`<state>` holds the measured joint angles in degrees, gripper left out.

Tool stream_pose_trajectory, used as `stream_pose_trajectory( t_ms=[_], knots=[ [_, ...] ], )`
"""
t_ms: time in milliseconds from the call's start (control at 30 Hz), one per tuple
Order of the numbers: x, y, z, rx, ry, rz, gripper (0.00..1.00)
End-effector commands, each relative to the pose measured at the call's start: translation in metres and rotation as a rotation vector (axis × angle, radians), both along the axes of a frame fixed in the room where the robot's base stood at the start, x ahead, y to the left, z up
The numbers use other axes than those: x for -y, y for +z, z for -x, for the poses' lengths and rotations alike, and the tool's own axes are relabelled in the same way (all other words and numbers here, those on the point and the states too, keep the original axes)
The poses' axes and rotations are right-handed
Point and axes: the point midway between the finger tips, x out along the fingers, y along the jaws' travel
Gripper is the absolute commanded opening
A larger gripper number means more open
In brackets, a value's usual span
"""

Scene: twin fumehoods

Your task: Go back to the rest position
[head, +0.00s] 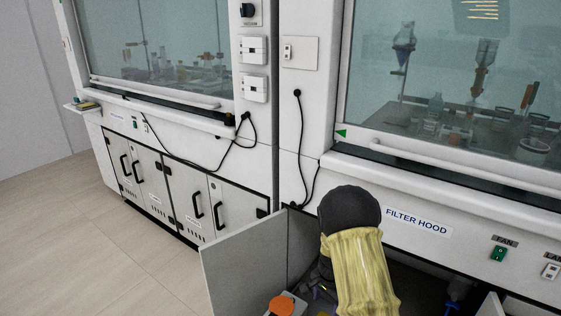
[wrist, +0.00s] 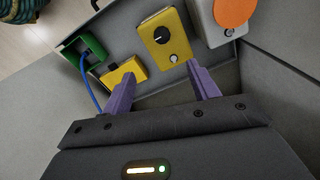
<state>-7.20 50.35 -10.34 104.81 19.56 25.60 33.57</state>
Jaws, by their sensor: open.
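My gripper (wrist: 161,72) has two purple fingers, spread apart with nothing held between them. It hangs inside or at the mouth of an open cabinet, over a grey drawer or shelf (wrist: 120,35). A yellow box with a black knob (wrist: 163,36) lies just beyond the fingertips. A small yellow box (wrist: 124,72) is close to the left finger; I cannot tell whether they touch. In the head view my arm, in a yellow sleeve, reaches down into the cabinet under the filter hood (head: 418,222), and the gripper is mostly hidden behind it.
An open grey cabinet door (head: 245,262) stands left of my arm. A green box (wrist: 82,50) with a blue cable and a pale box (wrist: 210,22) under an orange disc (wrist: 233,10) flank the yellow boxes. Clear floor (head: 90,240) lies at left.

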Motion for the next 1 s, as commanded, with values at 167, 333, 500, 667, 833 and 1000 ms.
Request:
stream_pose_trajectory(
  t_ms=[167, 333, 500, 667, 833, 1000],
  knots=[
    [0.0, 0.057, 0.026, 0.043, 0.147, -0.008, 0.6],
    [-0.001, 0.103, 0.06, 0.082, 0.307, -0.002, 0.6],
    [-0.001, 0.142, 0.1, 0.123, 0.473, 0.017, 0.6],
    [-0.001, 0.169, 0.138, 0.157, 0.624, 0.045, 0.6],
    [-0.001, 0.186, 0.17, 0.181, 0.744, 0.074, 0.6],
    [0.0, 0.196, 0.196, 0.199, 0.84, 0.103, 0.6]
  ],
)
